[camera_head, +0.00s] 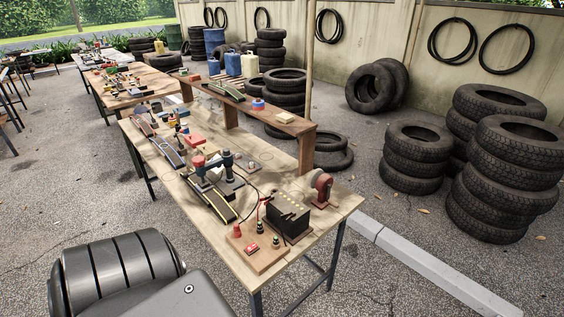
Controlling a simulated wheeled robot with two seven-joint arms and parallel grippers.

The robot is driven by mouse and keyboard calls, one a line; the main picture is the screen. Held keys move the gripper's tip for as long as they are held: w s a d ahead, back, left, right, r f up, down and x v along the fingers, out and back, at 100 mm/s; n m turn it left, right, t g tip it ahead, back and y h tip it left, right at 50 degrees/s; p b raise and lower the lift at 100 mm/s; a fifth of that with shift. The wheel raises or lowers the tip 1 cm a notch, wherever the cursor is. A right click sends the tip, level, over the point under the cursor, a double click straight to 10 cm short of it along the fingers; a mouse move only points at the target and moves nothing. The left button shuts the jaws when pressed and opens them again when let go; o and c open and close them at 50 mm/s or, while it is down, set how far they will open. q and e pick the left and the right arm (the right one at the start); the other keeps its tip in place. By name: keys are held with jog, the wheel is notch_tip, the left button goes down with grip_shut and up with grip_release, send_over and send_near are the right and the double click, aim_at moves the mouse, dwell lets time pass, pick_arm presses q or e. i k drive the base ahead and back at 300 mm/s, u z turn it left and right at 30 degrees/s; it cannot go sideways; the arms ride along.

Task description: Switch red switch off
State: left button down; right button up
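A small red switch (252,247) sits on a wooden board (268,262) at the near end of the long workbench (245,278). It is too small to tell whether it is on or off. A red knob (237,230) stands on the same board behind it. Small dark posts with coloured parts (276,241) stand to the right of the switch. Neither of my grippers is in view. A dark ribbed part and a grey part of my own body fill the lower left, apart from the bench.
A black box with yellow caps (289,217) and a red round device (321,187) stand close behind the board. Tools crowd the bench further back. Tyre stacks (505,175) and a concrete kerb (430,268) lie to the right. Gravel ground left of the bench is clear.

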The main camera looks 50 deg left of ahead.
aim_at(253, 246)
jog(key=u, duration=1.35)
